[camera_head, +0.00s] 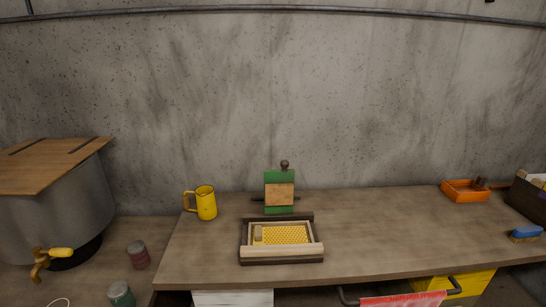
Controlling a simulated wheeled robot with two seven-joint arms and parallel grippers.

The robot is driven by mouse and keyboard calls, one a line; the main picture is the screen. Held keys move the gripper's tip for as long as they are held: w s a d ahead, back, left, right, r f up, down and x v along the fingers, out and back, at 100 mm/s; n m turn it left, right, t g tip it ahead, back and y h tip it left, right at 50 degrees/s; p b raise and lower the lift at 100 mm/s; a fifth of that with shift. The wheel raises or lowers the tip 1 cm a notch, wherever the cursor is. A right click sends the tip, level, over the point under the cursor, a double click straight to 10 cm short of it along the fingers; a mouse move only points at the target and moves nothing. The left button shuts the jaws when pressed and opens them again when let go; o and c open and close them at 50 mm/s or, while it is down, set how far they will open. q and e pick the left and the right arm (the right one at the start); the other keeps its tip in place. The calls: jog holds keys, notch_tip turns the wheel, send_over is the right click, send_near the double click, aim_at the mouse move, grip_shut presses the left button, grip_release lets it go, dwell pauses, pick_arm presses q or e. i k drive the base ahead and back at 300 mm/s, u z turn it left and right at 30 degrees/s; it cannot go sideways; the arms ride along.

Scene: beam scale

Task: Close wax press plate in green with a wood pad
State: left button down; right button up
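The wax press plate is a green plate (279,177) with a wood pad (279,194) on its face and a dark round knob (284,164) at its top. It stands upright, raised open, at the back of the press base (281,260). The base is a dark wooden frame near the table's front, left of its middle. A lighter wooden frame with a yellow honeycomb-patterned sheet (285,234) lies in the base. Neither of my grippers shows in the head view.
A yellow jug (206,203) stands left of the press on the wooden table (390,230). An orange tray (465,192) and a blue brush (525,234) are at the right. A large metal pot (60,215) stands far left. The table right of the press is clear.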

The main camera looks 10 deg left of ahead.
aim_at(279, 185)
jog(key=i, duration=0.9)
